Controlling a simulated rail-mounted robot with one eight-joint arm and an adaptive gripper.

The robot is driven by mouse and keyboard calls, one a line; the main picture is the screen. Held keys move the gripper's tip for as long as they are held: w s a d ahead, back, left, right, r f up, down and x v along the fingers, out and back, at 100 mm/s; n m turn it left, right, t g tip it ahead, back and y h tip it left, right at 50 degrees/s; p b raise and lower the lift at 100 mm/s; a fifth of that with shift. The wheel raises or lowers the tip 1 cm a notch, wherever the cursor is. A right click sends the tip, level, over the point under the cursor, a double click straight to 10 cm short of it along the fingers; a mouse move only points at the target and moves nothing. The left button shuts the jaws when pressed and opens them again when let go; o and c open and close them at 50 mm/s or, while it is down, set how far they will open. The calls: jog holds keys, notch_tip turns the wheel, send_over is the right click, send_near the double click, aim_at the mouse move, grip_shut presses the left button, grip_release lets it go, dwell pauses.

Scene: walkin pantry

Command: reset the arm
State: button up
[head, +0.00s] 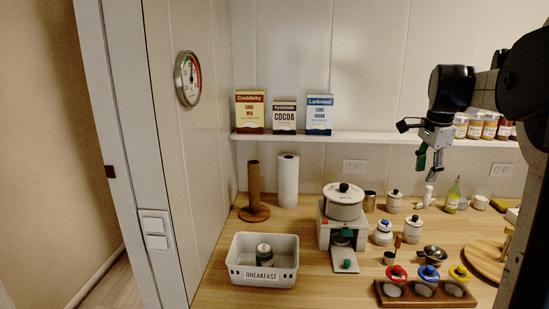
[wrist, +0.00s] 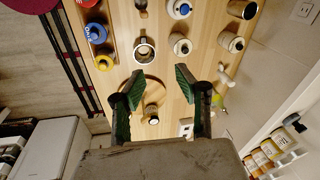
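My gripper (head: 428,165) hangs at the right of the head view, raised above the wooden counter and in front of the shelf. In the wrist view my gripper (wrist: 158,84) shows two green-padded fingers spread apart, with nothing between them. The gripper is open and touches nothing that I can see. My dark arm reaches in from the right edge of the head view.
The shelf (head: 340,137) holds three boxes and several jars (head: 475,128). On the counter are a white BREAKFAST bin (head: 240,270) with a can (head: 264,253), a white pot (head: 343,205), a paper roll (head: 288,180), canisters and a rack of colored-lid jars (head: 425,292).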

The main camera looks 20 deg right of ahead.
jog(key=s+a+f+n+t, duration=0.2)
jog(key=a+n, duration=0.8)
jog(key=a, duration=1.7)
jog(key=s+a+f+n+t, duration=0.1)
jog(key=s+a+f+n, duration=0.4)
jog(key=a, duration=0.4)
jog(key=s+a+f+n+t+y, duration=0.1)
jog(key=s+a+f+n+t, duration=0.1)
jog(key=s+a+f+n, duration=0.4)
jog(key=s+a, duration=0.1)
jog(key=a, duration=0.2)
jog(key=shift+s+f+y, duration=0.2)
jog(key=shift+f+y, duration=0.1)
jog(key=shift+f, duration=0.1)
